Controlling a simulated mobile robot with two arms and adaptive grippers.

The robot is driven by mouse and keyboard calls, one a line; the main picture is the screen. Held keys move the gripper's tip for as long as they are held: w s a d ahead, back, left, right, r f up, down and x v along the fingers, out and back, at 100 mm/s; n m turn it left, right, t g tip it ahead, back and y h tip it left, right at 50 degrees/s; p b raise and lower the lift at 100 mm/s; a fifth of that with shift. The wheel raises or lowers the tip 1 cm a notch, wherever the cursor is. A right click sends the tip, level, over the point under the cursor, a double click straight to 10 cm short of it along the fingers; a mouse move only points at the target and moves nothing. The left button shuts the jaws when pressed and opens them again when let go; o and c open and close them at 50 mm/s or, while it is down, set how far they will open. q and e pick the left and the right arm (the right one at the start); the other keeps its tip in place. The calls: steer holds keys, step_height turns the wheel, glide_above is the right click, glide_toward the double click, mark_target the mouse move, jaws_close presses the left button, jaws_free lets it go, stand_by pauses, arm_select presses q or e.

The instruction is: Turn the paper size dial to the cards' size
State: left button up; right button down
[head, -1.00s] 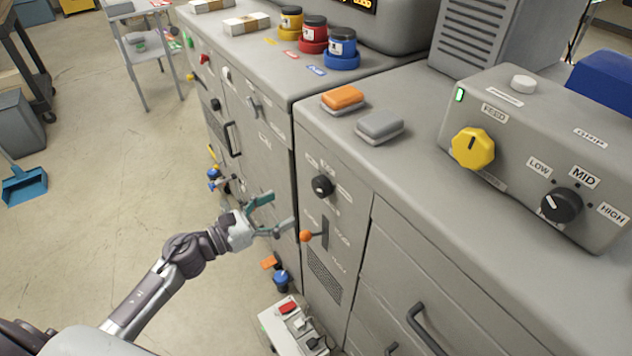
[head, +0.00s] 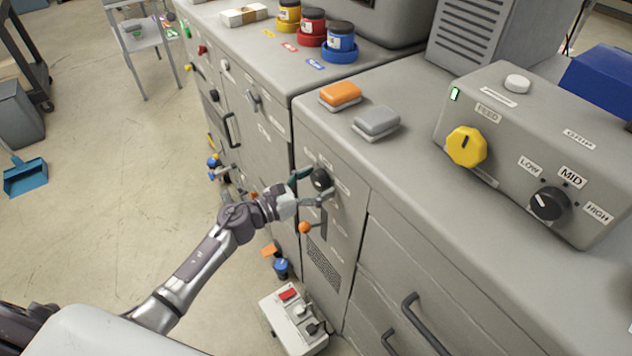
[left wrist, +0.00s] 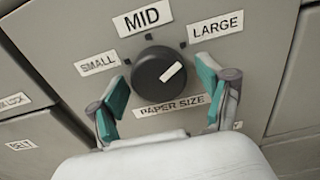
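The paper size dial (left wrist: 158,73) is a round black knob with a white pointer line, on a grey cabinet front. The pointer is turned to the upper right, toward the LARGE label (left wrist: 216,25). The MID label (left wrist: 142,19) is above the dial and the SMALL label (left wrist: 98,63) is at its left. My left gripper (left wrist: 160,98) is open, its teal fingertips on either side of the dial with gaps to it. In the head view the left gripper (head: 315,188) is at the dial (head: 320,179). My right gripper is not in view.
An orange-knobbed lever (head: 305,228) sits just below the dial. Orange (head: 340,94) and grey (head: 376,121) blocks lie on the cabinet top. A control box with a yellow knob (head: 466,147) stands at right. A white switch box (head: 295,318) is on the floor.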

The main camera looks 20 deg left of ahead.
arm_select(q)
steer(key=c, duration=1)
steer(key=shift+o, duration=0.2)
